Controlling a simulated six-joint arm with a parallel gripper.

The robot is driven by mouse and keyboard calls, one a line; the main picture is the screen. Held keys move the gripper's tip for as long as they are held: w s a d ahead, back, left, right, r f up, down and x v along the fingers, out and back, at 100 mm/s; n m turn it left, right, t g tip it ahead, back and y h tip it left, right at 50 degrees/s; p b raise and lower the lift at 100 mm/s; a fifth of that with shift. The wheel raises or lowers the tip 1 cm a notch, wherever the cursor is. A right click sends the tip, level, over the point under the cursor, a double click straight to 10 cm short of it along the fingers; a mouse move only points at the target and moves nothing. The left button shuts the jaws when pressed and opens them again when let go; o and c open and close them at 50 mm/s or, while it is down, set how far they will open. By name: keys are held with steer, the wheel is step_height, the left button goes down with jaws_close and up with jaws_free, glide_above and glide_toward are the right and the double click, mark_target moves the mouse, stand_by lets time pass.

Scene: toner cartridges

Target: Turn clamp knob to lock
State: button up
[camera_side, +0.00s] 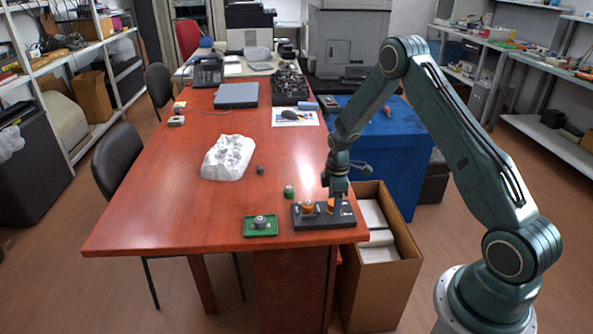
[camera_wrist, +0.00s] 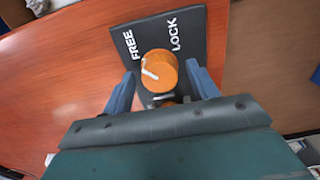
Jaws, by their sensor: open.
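The orange clamp knob (camera_wrist: 165,66) stands on a dark plate (camera_wrist: 190,20) lettered FREE and LOCK in white. The white mark on the knob's left side points toward the FREE lettering. My gripper (camera_wrist: 161,75) is open, with one blue finger on each side of the knob and gaps between. In the side view my gripper (camera_side: 335,200) points down over the right part of the plate (camera_side: 322,222), with the orange knob (camera_side: 331,204) partly hidden by it. Another orange part with a grey top (camera_side: 308,208) sits on the plate's left part.
A green tray (camera_side: 249,233) with a grey round piece stands left of the plate. A small green piece (camera_side: 289,193) and a dark piece (camera_side: 260,170) lie behind. A crumpled white bag (camera_side: 228,157) lies farther back. An open cardboard box (camera_side: 378,290) stands beside the table's right edge.

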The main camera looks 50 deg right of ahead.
steer(key=c, duration=1)
